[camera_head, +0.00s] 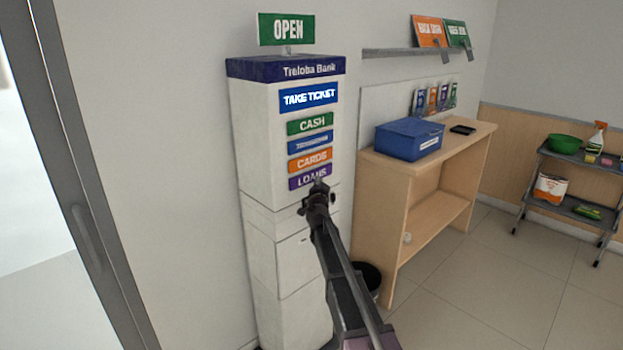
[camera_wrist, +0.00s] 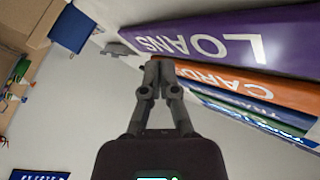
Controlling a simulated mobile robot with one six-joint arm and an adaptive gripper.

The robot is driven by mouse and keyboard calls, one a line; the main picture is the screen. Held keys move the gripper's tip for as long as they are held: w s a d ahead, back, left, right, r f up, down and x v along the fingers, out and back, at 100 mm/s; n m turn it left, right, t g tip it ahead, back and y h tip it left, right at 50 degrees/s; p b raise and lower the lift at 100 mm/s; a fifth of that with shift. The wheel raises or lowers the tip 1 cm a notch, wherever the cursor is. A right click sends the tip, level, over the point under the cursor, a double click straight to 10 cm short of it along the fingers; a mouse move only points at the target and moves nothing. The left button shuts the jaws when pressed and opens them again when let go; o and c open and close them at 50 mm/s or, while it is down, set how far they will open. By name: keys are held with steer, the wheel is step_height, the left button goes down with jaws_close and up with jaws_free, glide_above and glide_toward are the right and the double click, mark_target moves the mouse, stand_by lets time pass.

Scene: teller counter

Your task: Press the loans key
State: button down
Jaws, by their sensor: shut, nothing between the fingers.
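The purple loans key (camera_head: 309,178) is the lowest of the coloured keys on the white ticket machine (camera_head: 262,150). My gripper (camera_head: 318,184) is shut and empty, with its tips in front of the right part of the loans key in the head view. In the wrist view the loans key (camera_wrist: 230,45) runs large across the top, its lettering upside down. My gripper (camera_wrist: 159,62) points toward its lower left edge there, close to where the orange cards key (camera_wrist: 245,82) begins. I cannot tell whether the tips touch either key.
Above are the cards key (camera_head: 310,160), a blue key (camera_head: 310,142) and the green cash key (camera_head: 310,124). A wooden counter (camera_head: 400,172) with a blue box (camera_head: 408,139) stands to the right. A dark bin (camera_head: 368,276) is on the floor beside the machine.

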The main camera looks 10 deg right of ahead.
steer(key=shift+s+d, duration=0.7)
steer(key=shift+s, duration=0.25)
steer(key=shift+s+d, duration=0.65)
steer(key=shift+s, duration=0.3)
steer(key=s+a+f+n+g+y, duration=0.3)
steer(key=s+a+f+n+g, duration=0.15)
steer(key=s+f, duration=0.35)
steer(key=s+a+f+n+g+y, duration=0.3)
steer(key=s+f+n+g+y, duration=0.15)
steer(key=s, duration=0.55)
steer(key=s+d+f+g+h, duration=0.1)
steer(key=s+d+f+g, duration=0.1)
steer(key=s, duration=0.6)
steer(key=s+d+f+g+h+p, duration=0.1)
steer(key=s+d+f+g+h, duration=0.1)
steer(key=s+g, duration=0.3)
steer(key=s+d+f+g+h, duration=0.1)
steer(key=s+d+f+g, duration=0.1)
steer(key=s, duration=1)
steer(key=shift+s+d+f+g, duration=0.15)
steer(key=shift+s+f+g, duration=0.1)
steer(key=shift+f+g, duration=0.5)
steer(key=shift+h, duration=0.25)
